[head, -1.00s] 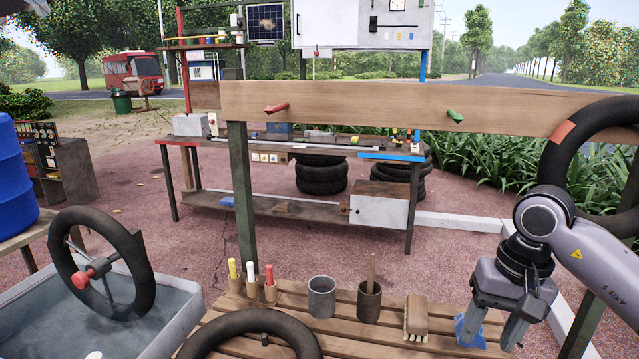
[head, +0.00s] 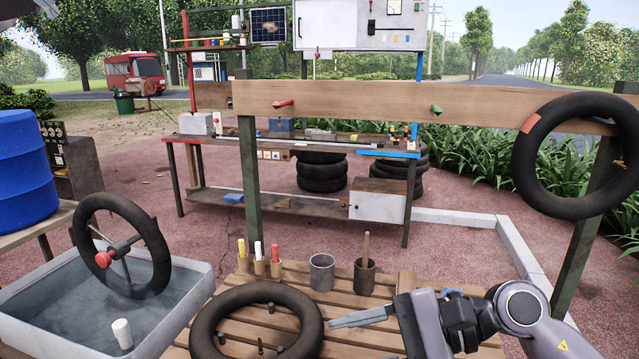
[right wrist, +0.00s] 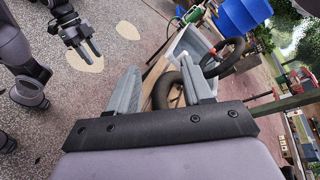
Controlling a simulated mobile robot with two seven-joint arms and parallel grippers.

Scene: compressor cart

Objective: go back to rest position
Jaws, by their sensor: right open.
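My right gripper (head: 362,318) is in the head view at the lower right, over the right part of the slatted wooden table (head: 385,290). Its fingers point left and hold nothing. In the right wrist view the right gripper (right wrist: 160,88) has its two grey fingers wide apart with nothing between them. My left gripper (right wrist: 84,46) shows only in the right wrist view, at the upper left above the speckled floor. Its fingers are too small there to judge the gap. The left arm is not in the head view.
On the table are a black inner tube (head: 203,325), markers (head: 258,258), a grey cup (head: 322,272), a brown cup (head: 365,277) and a partly hidden brush (head: 406,281). A water basin (head: 190,300) with a wheel (head: 153,245) stands left. A tube (head: 527,170) hangs from the beam (head: 350,102).

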